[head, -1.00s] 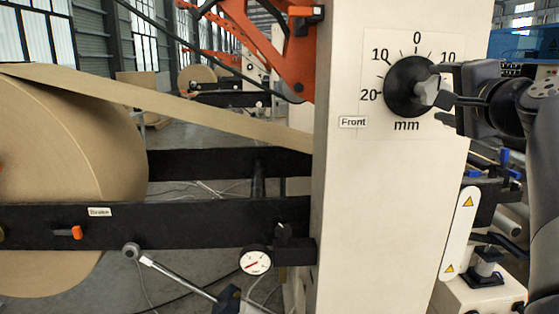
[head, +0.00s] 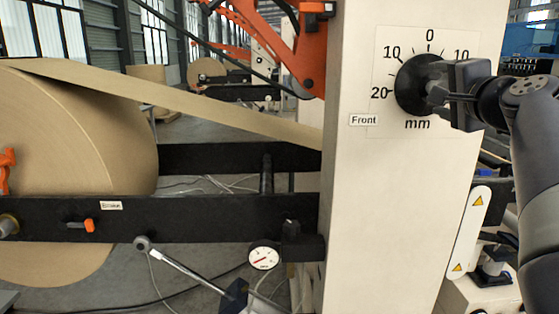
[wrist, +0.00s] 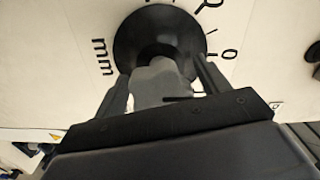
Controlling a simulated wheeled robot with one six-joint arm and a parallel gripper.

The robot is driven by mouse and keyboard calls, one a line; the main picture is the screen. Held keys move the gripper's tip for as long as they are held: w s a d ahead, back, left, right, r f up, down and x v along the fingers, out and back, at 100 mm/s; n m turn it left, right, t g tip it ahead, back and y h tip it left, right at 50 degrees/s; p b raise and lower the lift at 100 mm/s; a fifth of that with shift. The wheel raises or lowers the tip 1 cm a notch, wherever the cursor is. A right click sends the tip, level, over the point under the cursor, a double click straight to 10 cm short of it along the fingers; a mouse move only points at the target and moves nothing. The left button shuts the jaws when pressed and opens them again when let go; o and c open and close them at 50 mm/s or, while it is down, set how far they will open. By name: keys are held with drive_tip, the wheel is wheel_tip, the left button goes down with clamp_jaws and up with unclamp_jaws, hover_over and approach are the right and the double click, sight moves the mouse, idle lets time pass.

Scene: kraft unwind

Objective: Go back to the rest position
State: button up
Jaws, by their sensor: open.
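The black round dial (head: 419,84) is on the white front panel, with a scale marked 20, 10, 0, 10 and "mm". A grey grip (wrist: 163,82) stands out from the dial's middle in the wrist view. My gripper (head: 440,93) is at the dial, coming in from the right. In the wrist view my gripper (wrist: 161,75) has its two fingers apart, one on each side of the grey grip. I cannot tell whether either finger touches it. The gripper partly hides the dial's right side in the head view.
A large kraft paper roll (head: 75,150) is at the left, its web running to the white column (head: 400,220). Black beams (head: 190,219), a pressure gauge (head: 263,258) and an orange arm (head: 270,35) are beside the column. A warning-labelled white part (head: 468,233) is below my arm.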

drive_tip(key=s+b, duration=0.2)
drive_tip(key=s, duration=0.8)
drive_tip(key=w+p, duration=0.2)
drive_tip(key=w, duration=0.8)
drive_tip(key=shift+w+p, duration=0.1)
drive_tip(key=shift+p, duration=0.25)
drive_tip(key=shift+w+r+m+p, duration=0.25)
drive_tip(key=shift+w+m+p, duration=0.05)
drive_tip(key=shift+p, duration=0.2)
drive_tip(key=shift+s+m+p, duration=0.15)
drive_tip(key=shift+m+p, duration=0.7)
drive_tip(key=shift+m, duration=0.15)
drive_tip(key=shift+m+p, duration=0.9)
drive_tip(key=shift+m, duration=0.2)
drive_tip(key=shift+m+p, duration=0.85)
drive_tip(key=shift+m, duration=0.05)
drive_tip(key=m+p, duration=0.5)
drive_tip(key=shift+m, duration=0.3)
drive_tip(key=m+p, duration=0.7)
drive_tip(key=p, duration=0.1)
drive_tip(key=shift+f+m, duration=0.1)
drive_tip(key=shift+m, duration=0.2)
drive_tip(key=shift+s+f, duration=0.1)
drive_tip(key=shift+f, duration=0.05)
drive_tip(key=shift+s, duration=0.55)
